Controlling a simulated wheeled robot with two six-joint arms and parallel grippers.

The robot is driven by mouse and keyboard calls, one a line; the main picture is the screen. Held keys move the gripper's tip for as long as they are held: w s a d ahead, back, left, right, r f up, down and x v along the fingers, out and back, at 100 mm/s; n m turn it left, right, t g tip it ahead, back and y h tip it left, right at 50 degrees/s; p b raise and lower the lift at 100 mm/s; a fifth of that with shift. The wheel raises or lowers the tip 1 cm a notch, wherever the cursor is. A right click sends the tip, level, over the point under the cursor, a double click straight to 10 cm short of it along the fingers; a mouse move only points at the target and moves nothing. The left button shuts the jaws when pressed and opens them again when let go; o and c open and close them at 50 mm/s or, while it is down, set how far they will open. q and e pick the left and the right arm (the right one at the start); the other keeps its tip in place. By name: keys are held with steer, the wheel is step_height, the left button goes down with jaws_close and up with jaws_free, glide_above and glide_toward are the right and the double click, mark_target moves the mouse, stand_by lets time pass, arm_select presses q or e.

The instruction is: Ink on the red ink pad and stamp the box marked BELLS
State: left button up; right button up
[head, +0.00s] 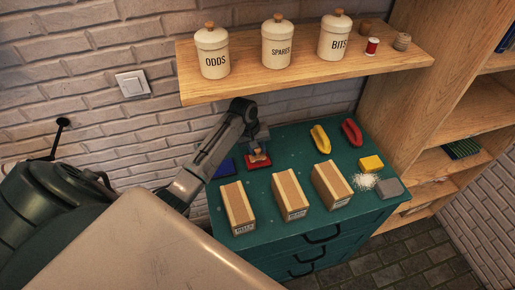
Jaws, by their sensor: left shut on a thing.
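The red ink pad (259,163) lies on the green cabinet top, towards the back wall. My left gripper (257,146) is over it, shut on a small stamp (258,154) with a wood-coloured part showing. The stamp is at or just above the pad; I cannot tell whether they touch. My right gripper is not in view.
A blue ink pad (223,169) lies left of the red one. A yellow item (320,139) and a red item (352,132) lie at the back right. A yellow block (371,163), white scraps (364,181) and a grey block (390,188) lie right. A wooden shelf (300,77) hangs above.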

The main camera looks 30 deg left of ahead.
arm_select(q)
steer(key=shift+s, duration=0.1)
steer(key=shift+w+d+v, duration=0.15)
steer(key=shift+d+v, duration=0.05)
steer(key=shift+v, duration=0.9)
steer(key=shift+w+d+v, duration=0.2)
steer(key=shift+v, duration=0.95)
steer(key=shift+w+d+v, duration=0.15)
steer(key=shift+d+v, duration=0.05)
steer(key=shift+v, duration=0.9)
steer(key=shift+r, duration=0.15)
